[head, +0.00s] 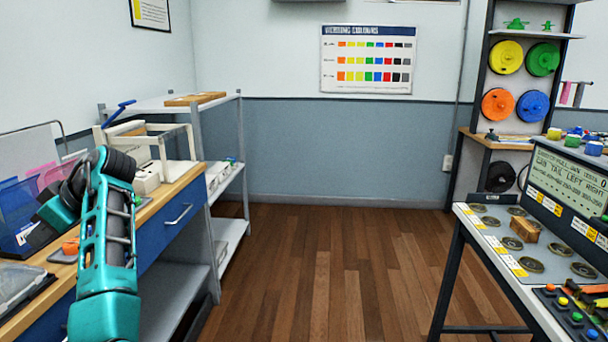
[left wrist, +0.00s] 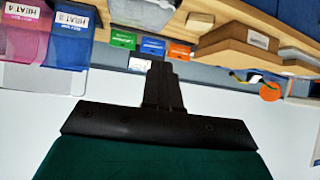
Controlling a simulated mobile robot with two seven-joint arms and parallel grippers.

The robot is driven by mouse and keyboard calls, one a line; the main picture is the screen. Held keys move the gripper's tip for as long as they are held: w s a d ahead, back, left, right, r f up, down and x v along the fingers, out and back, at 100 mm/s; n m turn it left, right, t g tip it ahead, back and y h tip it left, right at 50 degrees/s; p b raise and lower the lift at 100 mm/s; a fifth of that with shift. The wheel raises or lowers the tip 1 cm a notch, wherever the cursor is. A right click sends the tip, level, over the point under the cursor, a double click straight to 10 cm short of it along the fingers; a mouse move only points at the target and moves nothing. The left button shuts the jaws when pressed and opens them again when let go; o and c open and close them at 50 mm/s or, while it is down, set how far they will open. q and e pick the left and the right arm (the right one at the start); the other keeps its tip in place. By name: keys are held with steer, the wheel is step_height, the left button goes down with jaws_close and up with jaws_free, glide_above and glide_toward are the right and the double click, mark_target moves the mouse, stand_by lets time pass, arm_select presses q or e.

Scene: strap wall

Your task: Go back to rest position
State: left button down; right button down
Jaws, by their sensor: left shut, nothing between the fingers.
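My left arm (head: 108,235) comes in at the left of the head view, bent over the wooden-topped bench. The fingers of my left gripper are hard to make out there. In the left wrist view my left gripper (left wrist: 162,70) shows as black fingers shut together, with nothing between them. My right arm and gripper are not in view.
The bench (head: 184,186) on the left holds blue and pink bins, which also show as a pink bin (left wrist: 25,36) in the wrist view. A grey shelf rack (head: 242,140) stands behind it. A console table (head: 500,262) is at right. The wooden floor (head: 320,270) between is clear.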

arm_select(q)
steer(key=s+a+r+n+g+y, duration=0.1)
steer(key=s+a+r+n+g, duration=0.1)
steer(key=s+a+r, duration=0.35)
steer(key=s+a+r+n+g, duration=0.3)
steer(key=s+a, duration=0.4)
steer(key=a, duration=0.3)
steer(key=s+a+r+n+g+y, duration=0.1)
steer(key=s+a+r+n+g, duration=0.1)
steer(key=s+a+r, duration=0.5)
steer(key=w+f+m+t+y, duration=0.4)
steer(key=w+f+m+t, duration=0.1)
steer(key=w+f+m, duration=0.3)
steer(key=m+t+h, duration=1.2)
steer(key=m+t, duration=0.2)
steer(key=m, duration=0.9)
glide_toward(10, 303)
steer(key=d+f, duration=1.4)
steer(key=d, duration=0.1)
steer(key=s+d+f+m+g+h, duration=0.1)
steer(key=s+d+f+h, duration=0.25)
steer(key=s+d, duration=0.35)
steer(key=s+d+f+m+h, duration=0.25)
steer(key=s+d+f, duration=0.25)
steer(key=s+d, duration=0.3)
steer(key=d+n, duration=0.6)
steer(key=d, duration=0.4)
steer(key=shift+w+r+t+h, duration=0.25)
steer(key=shift+w+t+h, duration=0.05)
steer(key=shift+w+t, duration=0.1)
